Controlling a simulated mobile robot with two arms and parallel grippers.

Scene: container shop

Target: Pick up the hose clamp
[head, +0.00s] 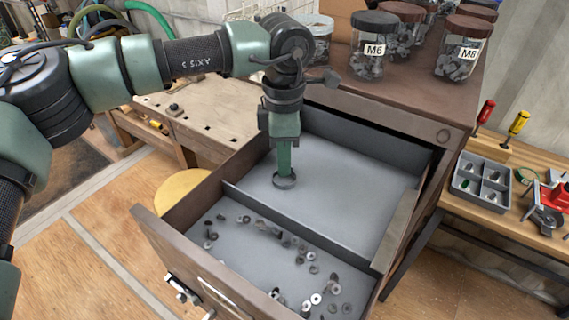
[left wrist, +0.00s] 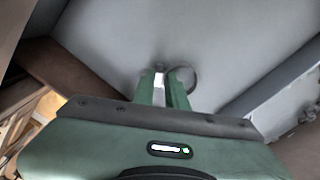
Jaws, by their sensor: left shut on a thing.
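The hose clamp (head: 284,183) is a small dark metal ring in the back compartment of the open drawer (head: 335,178). My left gripper (head: 285,172) points straight down into that compartment and is shut on the ring's edge. In the left wrist view, my green fingers (left wrist: 166,88) are close together and the clamp (left wrist: 193,76) shows as a thin dark loop at their tips. The ring is at or just above the grey drawer floor; I cannot tell whether it touches. My right gripper is not in view.
A low divider (head: 300,228) separates the front compartment, which holds several loose nuts and washers (head: 315,299). Glass jars (head: 373,45) stand on the cabinet top behind. A side bench at right carries a grey sorting tray (head: 482,181) and screwdrivers (head: 517,127).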

